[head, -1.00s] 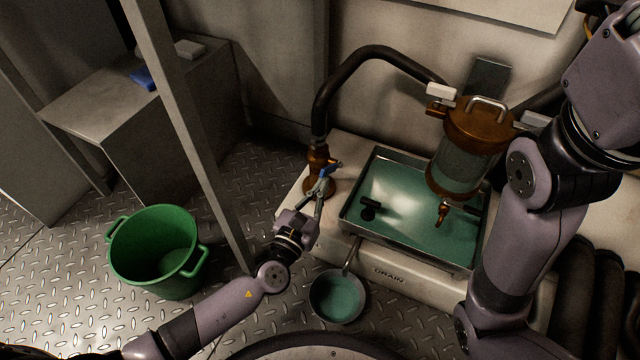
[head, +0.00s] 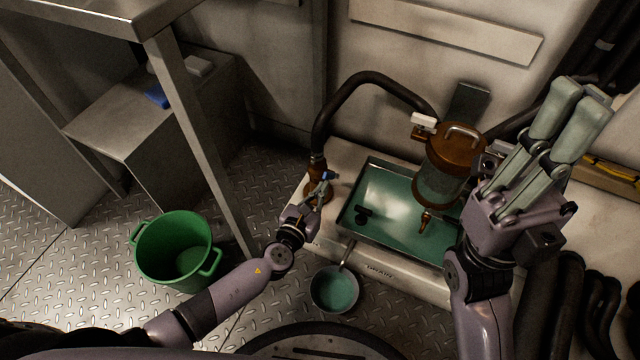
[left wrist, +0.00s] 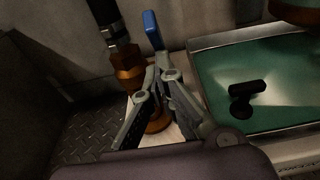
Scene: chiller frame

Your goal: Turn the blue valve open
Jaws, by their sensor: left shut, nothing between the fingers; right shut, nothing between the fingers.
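The blue valve handle (head: 328,175) is a small lever on the brown pipe fitting (head: 317,166) at the left end of the sink unit. It also shows in the left wrist view (left wrist: 152,29), rising just beyond the fingertips. My left gripper (head: 323,187) is shut with nothing in it. Its fingertips (left wrist: 160,68) are close below the blue handle; I cannot tell whether they touch it. My right gripper (head: 580,98) is shut and empty, raised at the right with its fingers pointing up, far from the valve.
A metal tray (head: 347,213) of green liquid lies right of the valve, below a brown-topped glass cylinder (head: 455,150). A pan (head: 335,289) is on the floor in front. A green bucket (head: 177,248) and a grey post (head: 200,130) stand left. A black hose (head: 345,92) arches behind.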

